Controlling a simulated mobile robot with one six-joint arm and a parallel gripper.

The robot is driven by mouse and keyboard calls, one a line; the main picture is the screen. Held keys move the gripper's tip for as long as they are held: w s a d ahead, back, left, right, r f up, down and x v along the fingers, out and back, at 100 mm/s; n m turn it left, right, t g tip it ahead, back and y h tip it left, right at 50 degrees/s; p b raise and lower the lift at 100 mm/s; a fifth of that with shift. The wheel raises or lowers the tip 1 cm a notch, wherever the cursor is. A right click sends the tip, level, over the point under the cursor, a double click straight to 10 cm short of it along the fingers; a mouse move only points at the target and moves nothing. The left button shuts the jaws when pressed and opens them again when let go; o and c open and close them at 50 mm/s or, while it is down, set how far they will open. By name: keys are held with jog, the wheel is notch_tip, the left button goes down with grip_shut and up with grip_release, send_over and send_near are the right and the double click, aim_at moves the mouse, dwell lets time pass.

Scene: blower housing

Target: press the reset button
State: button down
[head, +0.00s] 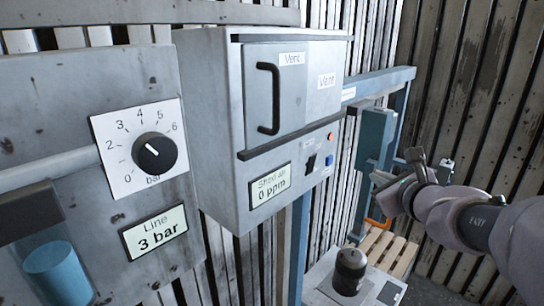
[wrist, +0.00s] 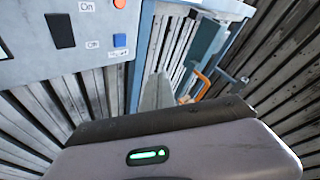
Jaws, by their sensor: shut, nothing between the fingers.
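The blue button (head: 329,161) is on the front panel of a grey control box (head: 215,110), below an orange-red lamp (head: 330,136) and right of a black rocker switch (head: 311,163). In the wrist view the blue button (wrist: 120,40) shows at upper left with a small, hard-to-read label beneath it. My gripper (head: 380,184) is shut and empty, to the right of the box and apart from it. In the wrist view a grey tip (wrist: 157,93) of my gripper points past the box's lower edge, right of and below the button.
A pressure dial (head: 154,152) and a "Line 3 bar" display (head: 156,233) are on the left panel. A blue-grey post with a teal unit (head: 376,135) stands behind my gripper. A black knob (head: 350,268) sits low in front. A wooden pallet (head: 384,248) lies on the floor.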

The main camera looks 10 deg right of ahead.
aim_at(329, 160)
jog(key=w+a+b, duration=0.2)
jog(key=w+a, duration=0.3)
jog(key=w, duration=0.2)
jog(key=shift+a, duration=0.25)
dwell(1.9)
jog(key=shift+w+a+b, duration=0.25)
jog(key=shift+w+b, duration=0.05)
jog(key=shift+w, duration=0.1)
jog(key=shift+w+a, duration=0.3)
dwell(0.6)
dwell(0.4)
jog(key=shift+s+d, duration=0.55)
jog(key=shift+s, duration=0.15)
